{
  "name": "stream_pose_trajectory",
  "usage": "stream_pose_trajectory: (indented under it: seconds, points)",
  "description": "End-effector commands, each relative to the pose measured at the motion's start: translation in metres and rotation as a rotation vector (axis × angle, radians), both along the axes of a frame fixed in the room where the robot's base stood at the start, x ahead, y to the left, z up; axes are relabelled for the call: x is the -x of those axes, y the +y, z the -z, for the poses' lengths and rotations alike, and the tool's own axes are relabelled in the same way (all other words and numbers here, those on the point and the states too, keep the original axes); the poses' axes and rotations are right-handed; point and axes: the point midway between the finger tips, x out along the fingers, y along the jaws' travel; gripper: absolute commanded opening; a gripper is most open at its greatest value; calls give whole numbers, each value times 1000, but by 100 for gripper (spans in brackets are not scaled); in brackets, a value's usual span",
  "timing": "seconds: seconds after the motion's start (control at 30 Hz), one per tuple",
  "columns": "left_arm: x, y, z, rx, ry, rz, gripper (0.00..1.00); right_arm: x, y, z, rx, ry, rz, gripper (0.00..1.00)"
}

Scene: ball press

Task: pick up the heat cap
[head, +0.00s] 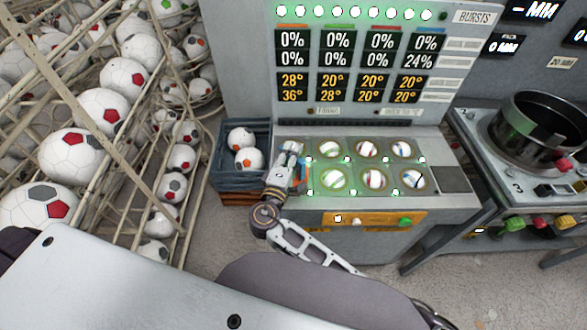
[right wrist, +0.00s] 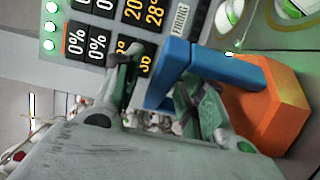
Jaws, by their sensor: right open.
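The heat cap, which I take to be the orange block with a blue angled handle (right wrist: 262,105), is at the right of the right wrist view. In the head view it is mostly hidden behind my right gripper, with a little blue (head: 303,166) showing. My right gripper (head: 290,152) is at the left end of the press top. In the right wrist view its fingers (right wrist: 163,95) are apart, and part of the blue handle reaches between them. I cannot tell whether either finger touches it. My left gripper is not in view.
The press top (head: 455,180) has two rows of round wells holding balls. A display panel (head: 350,116) rises behind it. A dark crate (head: 226,177) with balls stands left. A black pot (head: 540,130) is at right. Wire racks of balls (head: 110,105) fill the far left.

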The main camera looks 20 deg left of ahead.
Motion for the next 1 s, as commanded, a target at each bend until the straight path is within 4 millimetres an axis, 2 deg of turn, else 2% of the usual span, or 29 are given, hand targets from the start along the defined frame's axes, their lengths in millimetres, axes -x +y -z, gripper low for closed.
stream_pose_trajectory:
  seconds: [0.27,0.37,0.6,1.0]
  points:
    - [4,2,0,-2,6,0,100,0,0,0,0,0,0,41]
    - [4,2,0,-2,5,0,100,0,0,0,0,0,0,31]
    - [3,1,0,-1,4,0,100,0,0,0,0,0,0,0]
    - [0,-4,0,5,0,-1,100,0,0,0,0,0,0,0]
